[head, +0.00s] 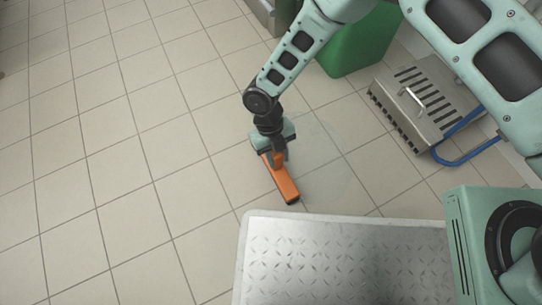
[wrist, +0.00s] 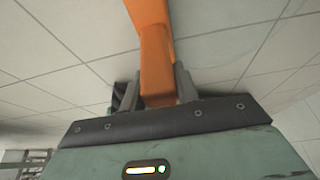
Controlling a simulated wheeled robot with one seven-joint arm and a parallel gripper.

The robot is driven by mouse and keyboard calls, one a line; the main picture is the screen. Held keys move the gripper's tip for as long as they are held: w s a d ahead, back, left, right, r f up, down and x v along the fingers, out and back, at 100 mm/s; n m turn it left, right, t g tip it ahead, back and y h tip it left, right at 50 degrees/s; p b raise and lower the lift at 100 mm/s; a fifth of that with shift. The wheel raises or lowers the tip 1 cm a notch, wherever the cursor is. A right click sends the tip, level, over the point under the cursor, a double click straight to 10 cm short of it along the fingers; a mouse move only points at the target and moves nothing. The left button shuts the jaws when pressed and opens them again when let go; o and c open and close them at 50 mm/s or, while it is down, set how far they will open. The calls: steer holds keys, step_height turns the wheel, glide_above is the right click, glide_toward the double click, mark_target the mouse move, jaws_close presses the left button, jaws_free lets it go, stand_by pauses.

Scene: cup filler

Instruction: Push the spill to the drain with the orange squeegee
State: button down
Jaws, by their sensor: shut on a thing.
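My gripper (head: 275,150) is shut on the orange squeegee (head: 284,186) low over the tiled floor, just beyond the metal plate's far edge. In the wrist view, the squeegee's orange handle (wrist: 152,45) runs up between my two fingers (wrist: 160,85). Its dark end shows at the near side in the head view; I cannot tell if it touches the floor. A faint, slightly darker patch on the tiles (head: 325,150), right of the squeegee, may be the spill; its edges are unclear. I cannot make out a floor drain for certain.
A slotted steel box (head: 422,98) with a handle stands at the right, with a blue bent tube (head: 462,145) beside it. A green bin (head: 355,48) stands behind. The textured metal plate (head: 345,262) is in front. The tiles to the left (head: 110,130) are clear.

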steer(key=w+d+p, duration=0.1)
steer(key=w+d, duration=0.3)
steer(key=d, duration=0.2)
steer(key=shift+d+p, duration=0.35)
stand_by(0.5)
steer(key=w+d, duration=0.7)
steer(key=d, duration=0.5)
steer(key=w+d, duration=0.7)
steer(key=d, duration=0.4)
steer(key=shift+w+d, duration=0.3)
steer(key=shift+d, duration=0.05)
stand_by(2.6)
steer(key=shift+d+f, duration=0.1)
stand_by(1.2)
